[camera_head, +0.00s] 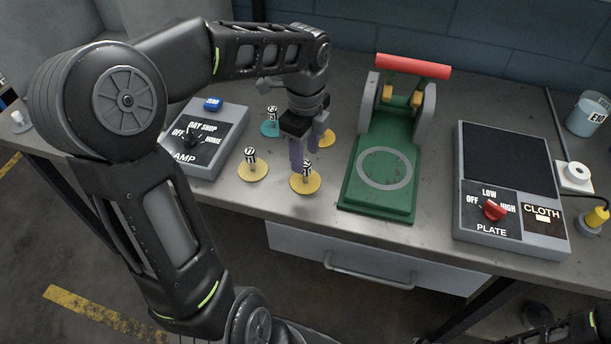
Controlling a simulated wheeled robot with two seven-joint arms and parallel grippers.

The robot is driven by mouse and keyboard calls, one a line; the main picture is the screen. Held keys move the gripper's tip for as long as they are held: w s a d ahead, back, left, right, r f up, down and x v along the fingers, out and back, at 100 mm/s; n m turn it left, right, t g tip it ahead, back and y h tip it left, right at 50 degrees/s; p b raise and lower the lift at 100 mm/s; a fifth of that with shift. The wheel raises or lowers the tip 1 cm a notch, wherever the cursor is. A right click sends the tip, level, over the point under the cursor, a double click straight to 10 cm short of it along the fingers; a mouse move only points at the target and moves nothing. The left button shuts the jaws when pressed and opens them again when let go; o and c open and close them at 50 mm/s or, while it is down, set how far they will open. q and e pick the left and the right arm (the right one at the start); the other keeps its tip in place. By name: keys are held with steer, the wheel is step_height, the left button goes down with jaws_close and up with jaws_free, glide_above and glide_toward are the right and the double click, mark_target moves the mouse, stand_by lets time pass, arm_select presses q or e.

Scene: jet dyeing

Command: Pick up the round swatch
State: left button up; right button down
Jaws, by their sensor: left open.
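Several flat swatches with small upright striped, marked posts stand on the grey table. One round yellow swatch (246,174) is at the left front. Another yellow swatch (300,188) is at the front edge, just below my left gripper. A third yellow one (329,137) lies behind the gripper, partly hidden by it. A teal swatch (267,130) lies behind, to the left; its full outline is hard to tell. My left gripper (303,162) points down with its fingers apart, above and close to the post of the front yellow swatch. I see no contact clearly. My right gripper is out of view.
A lamp switch box (232,126) is left of the swatches. A green press (376,204) with a red handle (413,66) stands to their right. Further right are a plate heater (506,160) and a beaker (586,114). The table's front edge is close.

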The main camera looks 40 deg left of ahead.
mark_target(305, 163)
arm_select(q)
step_height(305, 163, down, 4)
steer(key=shift+s+f+p, duration=0.1)
steer(key=shift+f+p, duration=0.1)
steer(key=shift+p, duration=0.15)
steer(key=shift+c, duration=0.6)
jaws_close()
